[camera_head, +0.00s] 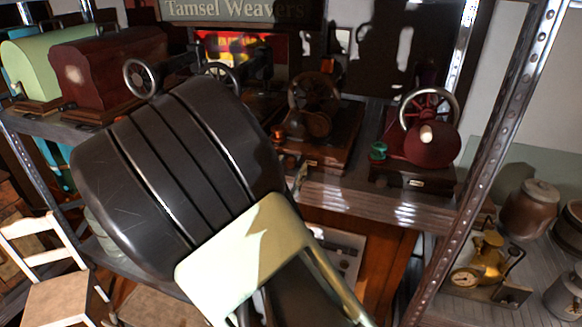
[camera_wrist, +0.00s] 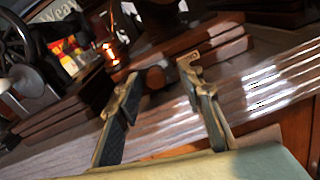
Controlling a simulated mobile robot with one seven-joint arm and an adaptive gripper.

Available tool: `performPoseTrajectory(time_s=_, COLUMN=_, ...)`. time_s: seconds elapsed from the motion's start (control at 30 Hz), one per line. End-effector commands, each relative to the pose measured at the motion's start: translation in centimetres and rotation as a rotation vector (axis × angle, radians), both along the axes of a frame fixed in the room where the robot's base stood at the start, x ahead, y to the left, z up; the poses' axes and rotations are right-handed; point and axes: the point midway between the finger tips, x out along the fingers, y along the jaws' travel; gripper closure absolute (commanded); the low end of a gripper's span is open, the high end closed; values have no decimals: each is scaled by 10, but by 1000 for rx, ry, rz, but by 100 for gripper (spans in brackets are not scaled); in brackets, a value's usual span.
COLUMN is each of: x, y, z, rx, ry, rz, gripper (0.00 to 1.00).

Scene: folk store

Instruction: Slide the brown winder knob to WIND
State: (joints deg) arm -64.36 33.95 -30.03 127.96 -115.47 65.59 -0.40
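A brown winding machine (camera_head: 312,110) stands on a wooden base on the metal shelf, with a small orange-copper knob (camera_head: 278,133) at its left front. In the wrist view, a dark brown rounded knob-like piece (camera_wrist: 153,77) shows between the fingertips of my gripper (camera_wrist: 160,75), at the base's front edge. The fingers are apart, and I cannot tell whether either touches it. A copper piece (camera_wrist: 110,52) stands further back to the left. In the head view my arm hides most of the fingers. No WIND label is readable.
A red machine (camera_head: 425,145) with a wheel and green knob stands on the shelf at right. Dark sewing machines (camera_head: 245,72) stand at left behind my arm. A metal post (camera_head: 490,165) rises at right. The corrugated shelf front (camera_head: 385,205) is bare.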

Motion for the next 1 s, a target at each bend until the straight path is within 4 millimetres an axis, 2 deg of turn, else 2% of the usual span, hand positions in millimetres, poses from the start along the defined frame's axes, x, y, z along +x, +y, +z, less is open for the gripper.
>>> performPoseTrajectory(time_s=0.3, x=-62, y=24, z=-1, rx=1, ry=3, rz=5, gripper=65)
performPoseTrajectory(time_s=0.5, x=-92, y=34, z=-1, rx=1, ry=3, rz=2, gripper=65)
performPoseTrajectory(time_s=0.7, x=-103, y=37, z=0, rx=0, ry=2, rz=-1, gripper=65)
performPoseTrajectory(time_s=1.0, x=-103, y=37, z=0, rx=-1, ry=1, rz=-1, gripper=65)
